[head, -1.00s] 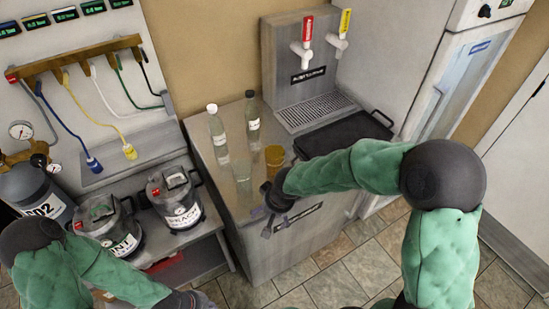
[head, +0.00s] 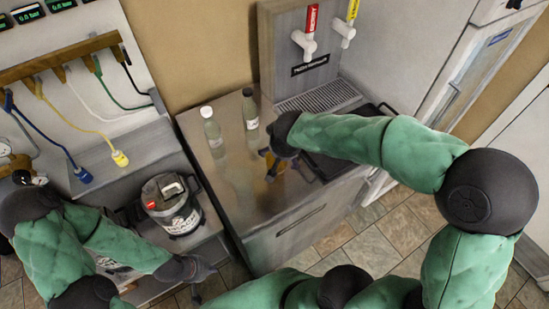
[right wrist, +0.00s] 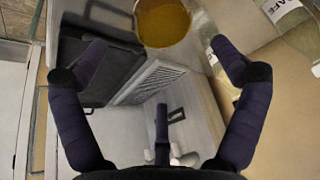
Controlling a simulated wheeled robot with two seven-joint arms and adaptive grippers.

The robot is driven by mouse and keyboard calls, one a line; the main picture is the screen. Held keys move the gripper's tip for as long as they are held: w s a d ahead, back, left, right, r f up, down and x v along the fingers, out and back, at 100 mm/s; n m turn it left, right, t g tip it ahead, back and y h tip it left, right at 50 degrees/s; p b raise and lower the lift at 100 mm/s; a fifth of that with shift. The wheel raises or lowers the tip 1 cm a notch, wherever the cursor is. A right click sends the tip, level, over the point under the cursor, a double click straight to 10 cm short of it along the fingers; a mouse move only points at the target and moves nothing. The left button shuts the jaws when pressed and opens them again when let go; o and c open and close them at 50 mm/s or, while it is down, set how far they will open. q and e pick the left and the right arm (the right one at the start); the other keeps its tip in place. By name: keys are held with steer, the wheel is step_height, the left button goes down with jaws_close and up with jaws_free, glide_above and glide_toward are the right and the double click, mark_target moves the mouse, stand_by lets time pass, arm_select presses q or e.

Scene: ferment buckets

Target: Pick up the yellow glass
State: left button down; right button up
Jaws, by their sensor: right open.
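The yellow glass (head: 269,158) stands on the metal counter, partly hidden behind my right gripper (head: 282,166) in the head view. In the right wrist view the glass (right wrist: 163,23) is at the top centre, a round amber shape just beyond and between the two spread fingertips. My right gripper (right wrist: 158,48) is open and empty, and I see no contact with the glass. My left gripper (head: 205,283) is at the lower left, below the counter's front edge, with its fingers apart and nothing between them.
Two capped bottles stand on the counter, one pale (head: 213,133) and one dark-topped (head: 250,115). A black tray (head: 335,160) and the tap tower (head: 310,45) are to the right and behind.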

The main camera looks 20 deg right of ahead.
steer(key=shift+s+a+b+x, duration=0.1)
steer(key=shift+a+b+x, duration=0.2)
steer(key=shift+x, duration=1.45)
steer(key=shift+s+a+b+x, duration=0.1)
steer(key=shift+b+x, duration=0.3)
steer(key=shift+x, duration=1.4)
steer(key=shift+a+b+x, duration=0.15)
steer(key=shift+b+x, duration=0.2)
steer(key=shift+x, duration=1.4)
steer(key=shift+f, duration=0.1)
steer(key=c, duration=1.7)
steer(key=shift+o, duration=0.2)
